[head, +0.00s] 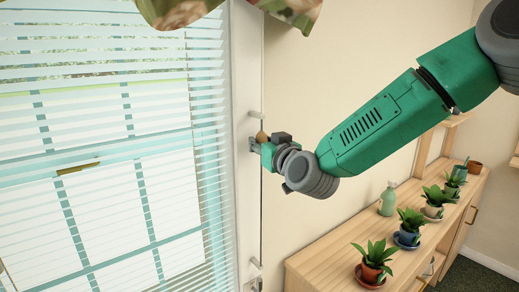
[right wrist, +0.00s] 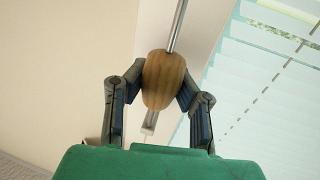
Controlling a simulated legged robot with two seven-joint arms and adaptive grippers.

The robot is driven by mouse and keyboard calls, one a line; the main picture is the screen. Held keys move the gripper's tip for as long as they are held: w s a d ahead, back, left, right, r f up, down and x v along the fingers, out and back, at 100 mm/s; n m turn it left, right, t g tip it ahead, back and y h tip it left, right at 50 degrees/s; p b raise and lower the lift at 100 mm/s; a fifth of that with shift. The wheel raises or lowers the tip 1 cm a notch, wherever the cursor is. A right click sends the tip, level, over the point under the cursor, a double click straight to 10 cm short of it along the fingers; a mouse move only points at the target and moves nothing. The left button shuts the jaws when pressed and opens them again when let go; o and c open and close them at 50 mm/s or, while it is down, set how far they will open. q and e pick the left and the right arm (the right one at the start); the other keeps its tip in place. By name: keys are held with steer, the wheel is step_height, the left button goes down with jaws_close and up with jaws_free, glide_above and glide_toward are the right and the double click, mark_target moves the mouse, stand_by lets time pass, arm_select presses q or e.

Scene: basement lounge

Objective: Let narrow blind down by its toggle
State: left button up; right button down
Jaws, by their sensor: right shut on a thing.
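The blind (head: 110,150) hangs over the window at the left of the head view, with its slats spread down the glass. It also shows at the right of the right wrist view (right wrist: 275,95). In the head view the toggle (head: 262,137) is small, beside the white window frame. My right gripper (right wrist: 163,95) is shut on the toggle, with a finger on each side of it. It also shows in the head view (head: 258,143). My left gripper is not in view.
A wooden cabinet (head: 322,262) stands along the wall at the lower right. Several potted plants, a green bottle (head: 388,199) and an empty pot (head: 474,167) stand on it. Patterned fabric (head: 190,10) hangs at the top. The wall beside the cord is bare.

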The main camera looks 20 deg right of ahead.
steer(key=shift+r, duration=0.25)
steer(key=c, duration=1.2)
jaws_free()
steer(key=shift+r, duration=0.15)
steer(key=shift+s, duration=0.25)
steer(key=shift+d, duration=0.1)
steer(key=s, duration=0.4)
steer(key=s+d, duration=0.1)
steer(key=s, duration=0.3)
steer(key=s+d, duration=0.1)
steer(key=s, duration=0.2)
steer(key=shift+s, duration=0.4)
steer(key=shift+a, duration=0.1)
